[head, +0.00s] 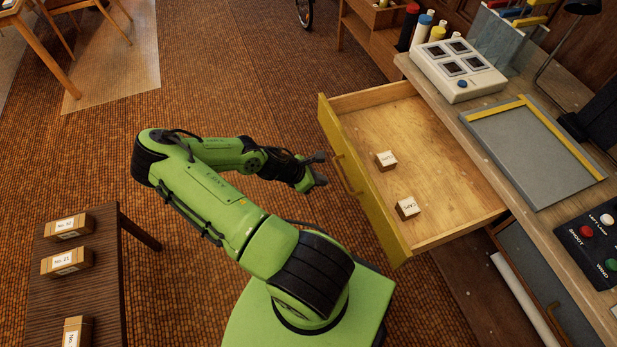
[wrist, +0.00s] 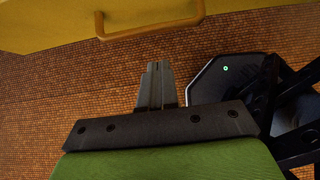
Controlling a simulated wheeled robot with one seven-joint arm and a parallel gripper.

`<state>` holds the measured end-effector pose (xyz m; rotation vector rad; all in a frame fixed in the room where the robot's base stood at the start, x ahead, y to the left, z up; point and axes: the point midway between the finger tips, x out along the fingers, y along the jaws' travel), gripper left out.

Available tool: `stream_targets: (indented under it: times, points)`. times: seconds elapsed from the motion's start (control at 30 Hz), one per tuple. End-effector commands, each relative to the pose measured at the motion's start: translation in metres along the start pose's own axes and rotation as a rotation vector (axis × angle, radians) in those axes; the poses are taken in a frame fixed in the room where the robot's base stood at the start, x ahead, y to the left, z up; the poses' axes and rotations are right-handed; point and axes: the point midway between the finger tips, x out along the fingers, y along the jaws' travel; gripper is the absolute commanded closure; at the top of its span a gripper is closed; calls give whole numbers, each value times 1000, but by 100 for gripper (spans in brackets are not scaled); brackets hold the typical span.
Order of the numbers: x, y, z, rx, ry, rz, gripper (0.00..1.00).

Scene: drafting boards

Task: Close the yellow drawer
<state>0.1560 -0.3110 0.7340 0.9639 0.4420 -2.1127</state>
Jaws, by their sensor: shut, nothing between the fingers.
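The yellow drawer (head: 362,187) is pulled far out from under the desk at the right of the head view. Its yellow front with a bar handle (head: 347,176) faces my arm. Two small labelled blocks (head: 386,160) and (head: 408,207) lie inside on its wooden floor. My gripper (head: 322,169) is in front of the drawer front, near the handle, and looks a little apart from it. In the wrist view the fingers (wrist: 157,84) are together with nothing between them. The yellow front (wrist: 180,20) and handle (wrist: 101,28) show at the top of that view, beyond the fingertips.
The desk (head: 452,105) carries a white box with dark windows (head: 458,68), a grey board (head: 535,148) and a button panel (head: 597,232). A dark side table (head: 97,285) with several labelled boxes stands at lower left. Carpet around my arm is clear.

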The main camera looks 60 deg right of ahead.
Motion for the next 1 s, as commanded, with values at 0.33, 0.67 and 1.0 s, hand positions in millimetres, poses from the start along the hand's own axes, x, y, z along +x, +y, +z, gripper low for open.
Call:
stream_targets:
  times: [0.33,0.67,1.0]
  points:
    - [38,0,23,1,2,0,100]
    - [38,0,24,1,2,0,100]
    - [57,-2,50,6,2,-4,100]
